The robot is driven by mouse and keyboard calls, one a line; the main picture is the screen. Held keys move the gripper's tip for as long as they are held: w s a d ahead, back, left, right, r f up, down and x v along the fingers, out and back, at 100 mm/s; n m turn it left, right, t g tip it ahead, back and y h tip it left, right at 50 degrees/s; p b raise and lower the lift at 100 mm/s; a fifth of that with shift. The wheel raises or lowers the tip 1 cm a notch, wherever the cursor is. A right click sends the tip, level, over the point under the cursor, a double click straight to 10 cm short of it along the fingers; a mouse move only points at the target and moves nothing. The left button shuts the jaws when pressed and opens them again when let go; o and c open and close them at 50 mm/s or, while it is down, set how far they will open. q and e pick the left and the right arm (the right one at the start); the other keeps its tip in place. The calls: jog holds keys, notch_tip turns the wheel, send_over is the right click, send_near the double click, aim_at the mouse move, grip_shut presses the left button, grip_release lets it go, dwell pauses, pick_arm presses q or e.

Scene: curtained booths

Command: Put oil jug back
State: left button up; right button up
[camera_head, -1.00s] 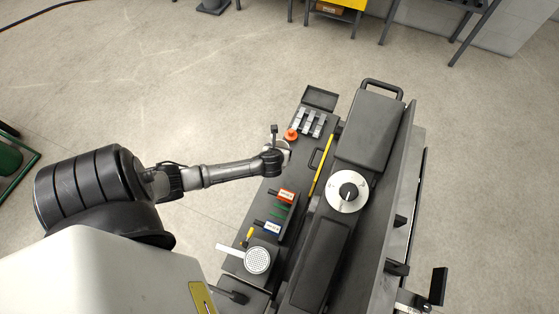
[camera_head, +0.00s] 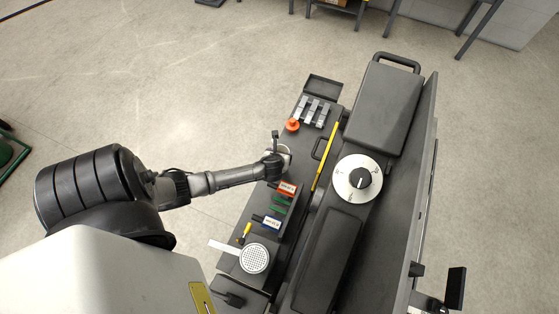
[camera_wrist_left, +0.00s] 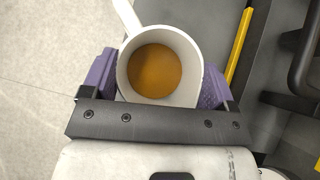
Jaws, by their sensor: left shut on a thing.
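The oil jug is a pale cup-shaped vessel with amber liquid inside and a spout or handle pointing up and left; it fills the middle of the left wrist view (camera_wrist_left: 190,52). My left gripper (camera_wrist_left: 158,82) has purple fingers on both sides of the jug, shut on it. In the head view, my left gripper (camera_head: 274,162) is over the left-hand tool shelf of the machine, with the jug's pale rim (camera_head: 286,151) partly showing beside it. The wrist hides most of the jug there. I cannot tell whether the jug touches the shelf. My right gripper is not in view.
On the shelf are an orange knob-like item (camera_head: 292,125), grey metal blocks (camera_head: 314,112), orange and blue labelled boxes (camera_head: 286,188), and a round perforated can (camera_head: 254,258). A yellow rod (camera_head: 325,157) lies alongside. A round dial (camera_head: 358,178) is on the machine. Open floor lies left.

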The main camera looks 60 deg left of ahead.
pick_arm(q)
jog(key=shift+f+b, duration=1)
jog(key=shift+f, duration=1.1)
jog(key=shift+f, duration=0.1)
jog(key=o, duration=1.5)
